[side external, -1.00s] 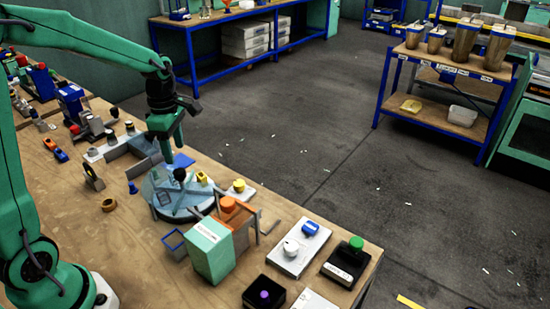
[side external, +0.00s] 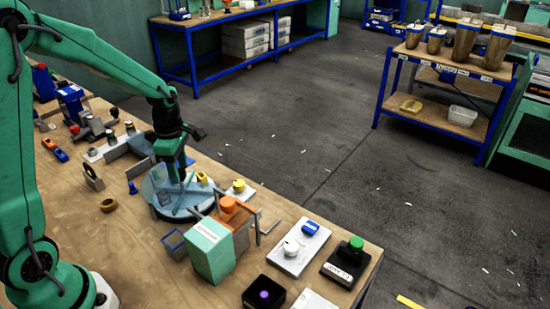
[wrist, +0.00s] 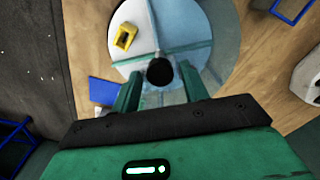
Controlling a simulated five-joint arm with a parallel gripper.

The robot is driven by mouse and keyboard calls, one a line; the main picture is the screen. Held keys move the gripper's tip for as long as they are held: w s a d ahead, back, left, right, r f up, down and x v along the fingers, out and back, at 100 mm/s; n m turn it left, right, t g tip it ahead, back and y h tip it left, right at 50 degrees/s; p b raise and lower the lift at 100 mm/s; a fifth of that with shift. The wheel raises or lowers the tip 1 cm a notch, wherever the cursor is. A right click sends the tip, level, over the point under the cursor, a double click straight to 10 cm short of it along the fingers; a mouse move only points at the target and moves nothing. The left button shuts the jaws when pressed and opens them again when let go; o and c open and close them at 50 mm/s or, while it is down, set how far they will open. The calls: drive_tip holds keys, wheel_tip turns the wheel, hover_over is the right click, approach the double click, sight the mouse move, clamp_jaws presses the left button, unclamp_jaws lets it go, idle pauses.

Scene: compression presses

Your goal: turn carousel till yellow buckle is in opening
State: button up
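The carousel is a round grey-white disc with raised dividers; its rim (side external: 157,209) shows in the side view. In the wrist view its pale surface (wrist: 135,68) is bounded by dividers, and the right side looks bluish, like a clear cover. The yellow buckle (side external: 202,178) lies in a paler section, at upper left of the disc in the wrist view (wrist: 125,36). A black knob (wrist: 160,72) stands at the disc's centre. My gripper (wrist: 160,80) is open, with one green finger on each side of the knob. Where the opening's edges lie is unclear.
A blue flat pad (wrist: 103,90) lies beside the disc. A green-white box (side external: 211,250) and an orange-topped unit (side external: 232,212) stand close in front. A yellow button on a white base (side external: 239,187) is to the right. The bench edge runs behind the carousel.

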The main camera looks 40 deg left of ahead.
clamp_jaws()
drive_tip(key=shift+n, duration=1.6)
drive_tip(key=shift+o, duration=1.3)
unclamp_jaws()
drive_tip(key=shift+r, duration=0.1)
drive_tip(key=shift+r, duration=3.85)
